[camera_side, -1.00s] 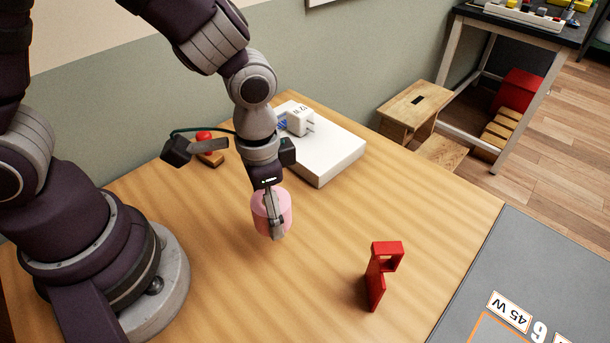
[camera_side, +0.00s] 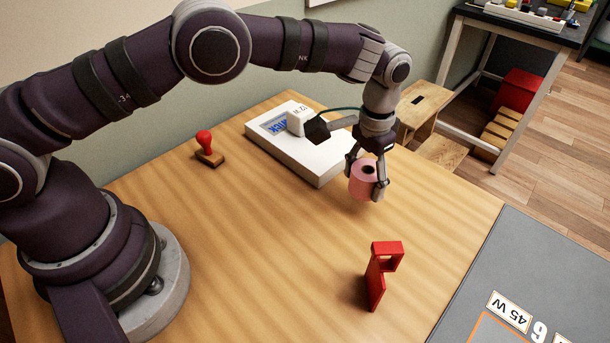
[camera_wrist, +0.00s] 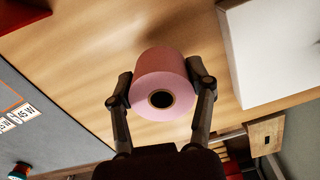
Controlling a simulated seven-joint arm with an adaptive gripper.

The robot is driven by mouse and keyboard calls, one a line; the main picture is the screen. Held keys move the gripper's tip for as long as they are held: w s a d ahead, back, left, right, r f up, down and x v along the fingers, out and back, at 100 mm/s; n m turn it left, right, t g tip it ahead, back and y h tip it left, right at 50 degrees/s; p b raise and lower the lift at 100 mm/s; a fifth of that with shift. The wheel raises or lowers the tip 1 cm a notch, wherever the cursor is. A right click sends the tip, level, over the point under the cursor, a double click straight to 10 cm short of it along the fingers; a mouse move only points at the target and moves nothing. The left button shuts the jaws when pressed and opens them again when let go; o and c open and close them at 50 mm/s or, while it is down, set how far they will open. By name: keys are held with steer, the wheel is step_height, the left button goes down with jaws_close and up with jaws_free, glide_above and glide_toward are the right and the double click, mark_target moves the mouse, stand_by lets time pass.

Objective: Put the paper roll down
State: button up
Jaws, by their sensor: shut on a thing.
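The pink paper roll (camera_side: 362,183) is held between the two fingers of my gripper (camera_side: 366,180), right of the white box in the side view. The roll is tilted a little, and its dark core hole faces up toward the camera. In the wrist view the roll (camera_wrist: 165,77) sits between both fingertips of my gripper (camera_wrist: 160,90), one finger on each side. The roll appears to be above the wooden table (camera_side: 270,240); how high is hard to tell.
A white box (camera_side: 320,165) carrying a white charger (camera_side: 297,123) lies to the left. A red stand (camera_side: 377,280) is on the table in front. A red-handled stamp (camera_side: 208,150) is at the back left. A grey mat (camera_side: 530,250) lies at the right. Bare table separates them.

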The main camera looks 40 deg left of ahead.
mark_target(362, 194)
steer(key=shift+w+f, duration=0.15)
steer(key=shift+f, duration=1.6)
steer(key=shift+f, duration=0.1)
steer(key=o, duration=1.2)
